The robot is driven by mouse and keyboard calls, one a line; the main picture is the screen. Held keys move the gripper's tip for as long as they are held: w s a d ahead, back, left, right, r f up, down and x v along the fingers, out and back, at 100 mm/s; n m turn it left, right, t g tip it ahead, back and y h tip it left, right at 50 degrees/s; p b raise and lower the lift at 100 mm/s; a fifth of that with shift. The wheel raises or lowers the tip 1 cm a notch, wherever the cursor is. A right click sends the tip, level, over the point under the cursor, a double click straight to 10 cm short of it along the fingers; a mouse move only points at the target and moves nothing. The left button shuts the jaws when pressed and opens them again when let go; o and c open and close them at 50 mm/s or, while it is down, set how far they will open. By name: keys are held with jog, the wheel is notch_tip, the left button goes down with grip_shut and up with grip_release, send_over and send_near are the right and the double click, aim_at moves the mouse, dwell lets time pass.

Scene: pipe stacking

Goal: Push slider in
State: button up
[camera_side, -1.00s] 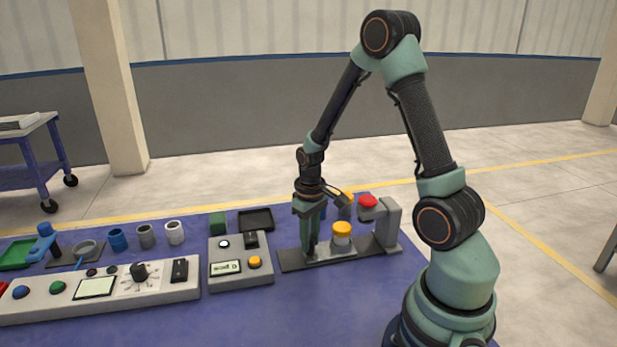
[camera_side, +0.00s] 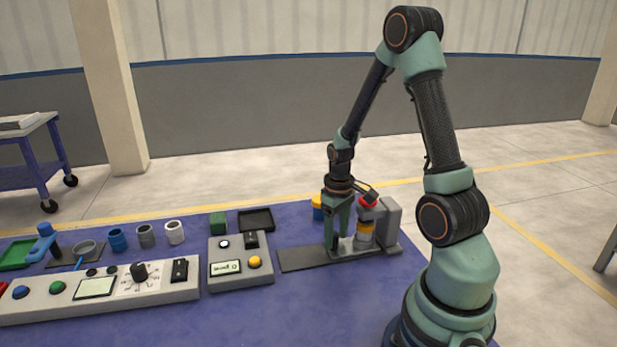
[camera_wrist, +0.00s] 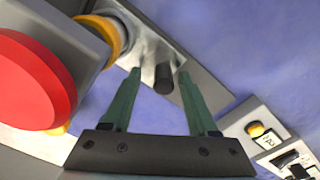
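The slider (camera_side: 348,250) is a light metal carriage on the dark flat rail (camera_side: 300,259), at its right end by the press block (camera_side: 392,222). A grey pipe piece with a yellow ring (camera_side: 366,228) stands on it, under the press head with the red button (camera_side: 368,203). The slider's black knob (camera_wrist: 163,78) shows in the wrist view. My gripper (camera_wrist: 159,72) points down at the slider's left side, fingers apart with the knob between them. Gaps show on both sides of the knob. The wrist view also shows the red button (camera_wrist: 35,80) large at left.
A blue piece with a yellow top (camera_side: 318,207) stands behind my gripper. A control box with display (camera_side: 226,267) is left of the rail. Several cups, a black tray (camera_side: 256,220) and a long panel (camera_side: 150,300) lie further left. The front mat is clear.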

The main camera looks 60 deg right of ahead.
notch_tip(320, 180, up, 12)
dwell(0.6)
jog(key=a+r+n+t, duration=0.1)
jog(key=a+r+t, duration=0.1)
jog(key=a+r, duration=0.3)
jog(key=a+r+n+t, duration=0.1)
jog(key=a+r+t, duration=0.2)
jog(key=a, duration=1.1)
notch_tip(320, 180, up, 2)
jog(key=shift+w+r+t, duration=0.1)
jog(key=shift+w+t, duration=0.2)
